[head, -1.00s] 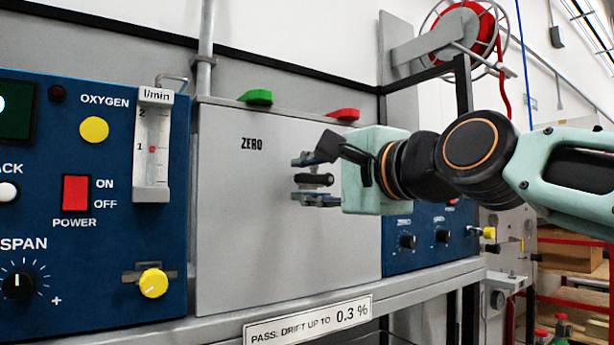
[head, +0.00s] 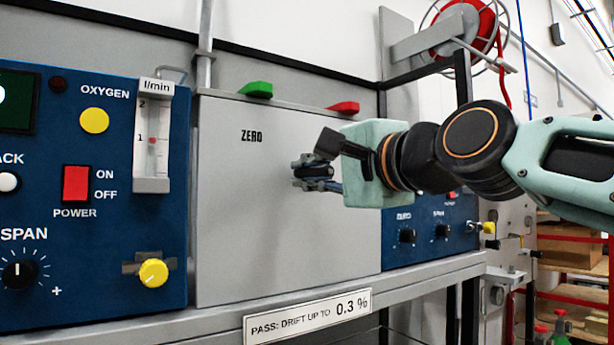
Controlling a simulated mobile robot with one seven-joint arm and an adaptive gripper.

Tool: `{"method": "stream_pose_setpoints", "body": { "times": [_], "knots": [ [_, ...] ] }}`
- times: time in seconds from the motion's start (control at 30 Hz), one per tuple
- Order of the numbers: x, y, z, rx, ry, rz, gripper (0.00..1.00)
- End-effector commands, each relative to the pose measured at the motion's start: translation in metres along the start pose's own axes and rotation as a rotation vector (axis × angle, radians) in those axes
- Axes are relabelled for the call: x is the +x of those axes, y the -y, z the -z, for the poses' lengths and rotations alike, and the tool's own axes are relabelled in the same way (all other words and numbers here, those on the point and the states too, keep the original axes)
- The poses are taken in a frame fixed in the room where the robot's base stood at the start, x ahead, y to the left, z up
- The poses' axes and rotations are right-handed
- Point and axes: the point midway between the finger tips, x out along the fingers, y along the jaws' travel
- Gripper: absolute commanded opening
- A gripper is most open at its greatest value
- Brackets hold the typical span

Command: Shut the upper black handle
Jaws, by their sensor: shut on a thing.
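The black handle (head: 317,171), a short dark bar at the front of the grey ZERO cabinet (head: 250,230), is mostly hidden between my gripper's fingers. My gripper (head: 312,172) comes in from the right and is shut on it. How the handle joins the cabinet, and how far it is turned, cannot be seen. I cannot see a second black handle on this cabinet front.
A green lever (head: 256,90) and a red lever (head: 344,108) sit on the cabinet's top edge. A blue panel (head: 95,230) with knobs stands at left, another blue panel (head: 425,250) at right. A ledge (head: 225,325) runs below.

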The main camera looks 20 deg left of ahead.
Motion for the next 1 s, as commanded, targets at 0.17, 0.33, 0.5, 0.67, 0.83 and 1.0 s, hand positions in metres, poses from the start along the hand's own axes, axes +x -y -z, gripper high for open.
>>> {"method": "stream_pose_setpoints", "body": {
  "times": [0.17, 0.33, 0.5, 0.67, 0.83, 1.0],
  "knots": [
    [0.0, -0.01, 0.0, -0.121, -0.001, 0.001, 0.0],
    [0.0, -0.016, 0.001, -0.277, -0.001, 0.0, 0.0],
    [0.0, -0.022, 0.003, -0.438, 0.0, -0.001, 0.0],
    [0.0, -0.027, 0.007, -0.589, -0.001, -0.001, 0.0],
    [0.0, -0.031, 0.01, -0.751, 0.0, -0.001, 0.0],
    [0.0, -0.035, 0.015, -0.912, 0.001, -0.001, 0.0]
  ]
}}
